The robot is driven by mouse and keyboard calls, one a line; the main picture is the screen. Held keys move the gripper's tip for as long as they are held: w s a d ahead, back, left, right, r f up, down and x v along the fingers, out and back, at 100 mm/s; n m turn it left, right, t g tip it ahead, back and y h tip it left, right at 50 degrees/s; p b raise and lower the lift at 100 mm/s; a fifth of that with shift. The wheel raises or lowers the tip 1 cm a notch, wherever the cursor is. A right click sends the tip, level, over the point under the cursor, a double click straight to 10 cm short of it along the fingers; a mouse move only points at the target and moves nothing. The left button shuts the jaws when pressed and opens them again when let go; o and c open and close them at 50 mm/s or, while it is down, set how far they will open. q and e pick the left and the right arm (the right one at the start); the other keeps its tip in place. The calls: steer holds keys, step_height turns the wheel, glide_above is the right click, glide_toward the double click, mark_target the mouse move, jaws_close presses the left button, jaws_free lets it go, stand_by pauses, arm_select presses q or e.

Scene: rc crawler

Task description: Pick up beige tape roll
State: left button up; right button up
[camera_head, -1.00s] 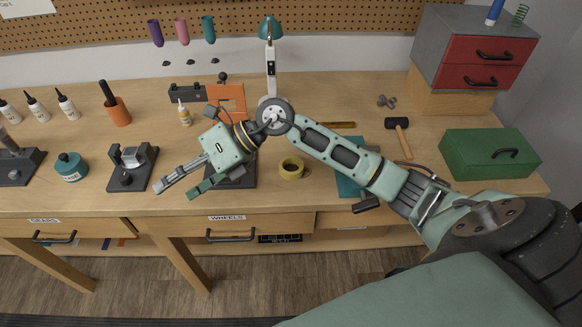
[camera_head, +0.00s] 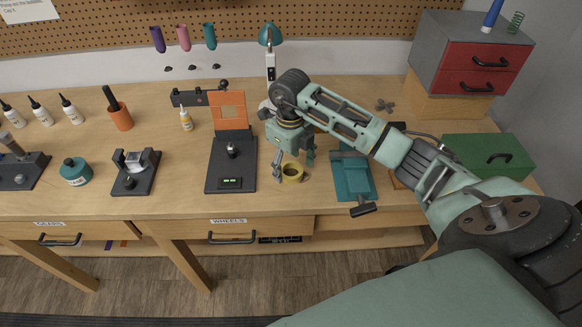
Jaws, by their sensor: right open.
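The beige tape roll (camera_head: 292,173) lies flat on the wooden workbench, near the front edge, between a dark stand and a teal vise-like tool. My right gripper (camera_head: 292,167) comes down from above and behind the roll and points toward the bench. It is open, with one finger at the left of the roll and the other at its right rear. Nothing is held, and I cannot tell whether a finger touches the roll. The left gripper is not in the view.
A dark stand with an orange panel (camera_head: 231,110) is left of the roll. The teal tool (camera_head: 353,177) is close on the right. A green box (camera_head: 490,157) and a grey cabinet with red drawers (camera_head: 478,62) stand further right. The bench front edge is just below.

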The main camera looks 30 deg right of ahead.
steer(key=shift+f, duration=0.9)
steer(key=shift+w, duration=0.1)
steer(key=shift+c, duration=0.3)
steer(key=c, duration=1)
steer(key=shift+r, duration=0.1)
steer(key=shift+c, duration=0.2)
